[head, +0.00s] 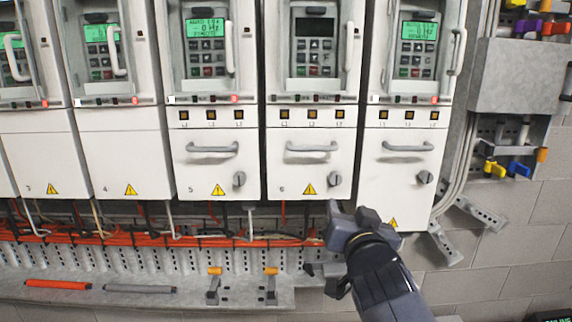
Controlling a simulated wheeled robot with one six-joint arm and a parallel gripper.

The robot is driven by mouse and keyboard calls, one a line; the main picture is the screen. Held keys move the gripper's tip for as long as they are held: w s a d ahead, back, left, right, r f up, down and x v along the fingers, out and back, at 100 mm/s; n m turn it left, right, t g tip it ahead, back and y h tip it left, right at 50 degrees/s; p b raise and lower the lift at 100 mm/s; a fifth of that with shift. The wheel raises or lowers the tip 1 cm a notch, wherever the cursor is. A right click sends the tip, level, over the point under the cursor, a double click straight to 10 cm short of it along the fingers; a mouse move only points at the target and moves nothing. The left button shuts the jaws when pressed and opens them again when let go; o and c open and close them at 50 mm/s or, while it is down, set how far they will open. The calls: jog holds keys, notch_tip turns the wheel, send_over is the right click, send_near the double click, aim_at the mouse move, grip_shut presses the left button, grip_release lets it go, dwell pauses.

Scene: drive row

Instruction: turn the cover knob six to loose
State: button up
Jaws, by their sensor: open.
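Cover knob six (335,180) is a small grey knob at the lower right of the white cover marked 6 (312,160). Its bar looks roughly upright, though it is too small to tell its exact turn. The cover has a grey handle (312,147) and sits closed on its drive. My gripper (347,214) is dark grey and comes up from the lower right. It is open and empty, with its tip just below knob six in the picture. I cannot tell the gap in depth, and no contact shows.
Similar covers carry knob five (239,179) and the right-hand knob (425,178). Drive six's display (313,71) is dark; its neighbours' displays are green. Orange cables (150,238) run below the drives. A perforated shelf (235,290) holds an orange rod (58,284) and a grey rod (139,289).

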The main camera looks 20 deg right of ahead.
aim_at(336, 180)
jog(key=x, duration=0.7)
jog(key=r+x, duration=0.1)
jog(key=x, duration=0.3)
jog(key=shift+r, duration=0.1)
jog(key=shift+b, duration=0.3)
jog(key=shift+c, duration=0.5)
jog(key=c, duration=0.9)
